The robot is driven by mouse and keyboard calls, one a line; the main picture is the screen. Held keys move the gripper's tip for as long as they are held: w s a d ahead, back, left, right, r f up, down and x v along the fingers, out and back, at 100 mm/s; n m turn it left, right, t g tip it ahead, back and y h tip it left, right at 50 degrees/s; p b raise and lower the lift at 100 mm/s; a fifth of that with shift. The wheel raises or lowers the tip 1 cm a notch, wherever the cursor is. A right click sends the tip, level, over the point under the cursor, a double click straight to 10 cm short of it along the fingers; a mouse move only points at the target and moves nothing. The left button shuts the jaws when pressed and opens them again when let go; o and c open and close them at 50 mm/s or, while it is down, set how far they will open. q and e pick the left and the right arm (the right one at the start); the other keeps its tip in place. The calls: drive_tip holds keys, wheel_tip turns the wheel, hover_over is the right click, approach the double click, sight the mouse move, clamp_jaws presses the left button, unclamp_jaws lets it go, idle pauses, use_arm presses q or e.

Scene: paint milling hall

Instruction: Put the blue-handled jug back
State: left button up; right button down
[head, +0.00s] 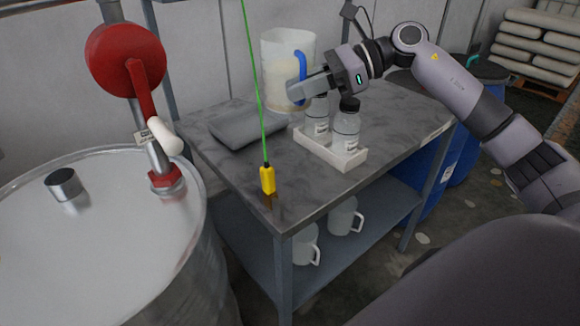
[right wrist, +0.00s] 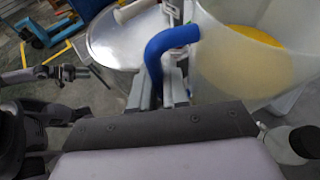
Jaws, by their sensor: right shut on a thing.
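The blue-handled jug (head: 277,62) is a translucent vessel with pale yellow contents at the back of the grey table (head: 215,150). It looks upright; I cannot tell whether its base touches the table. My right gripper (head: 297,90) is at its handle side. In the right wrist view the fingers (right wrist: 172,88) are shut on the blue handle (right wrist: 172,42), and the jug's open mouth and yellow inside (right wrist: 245,45) show at the right. What seems to be my left gripper (right wrist: 78,73) shows small at the left there; its jaws are unclear.
A white tray (head: 345,162) with capped bottles (head: 346,132) stands in front of the gripper. A grey flat container (head: 245,124) lies left. White-handled jugs (head: 342,215) stand below. A drum (head: 100,235) is left.

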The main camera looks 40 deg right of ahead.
wheel_tip(320, 180, down, 18)
drive_tip(key=shift+f+p, duration=0.1)
drive_tip(key=shift+p, duration=0.65)
drive_tip(key=shift+f, duration=0.25)
drive_tip(key=shift+f, duration=0.1)
drive_tip(key=c, duration=1.2)
unclamp_jaws()
drive_tip(key=shift+s, duration=0.1)
drive_tip(key=shift+o, duration=0.5)
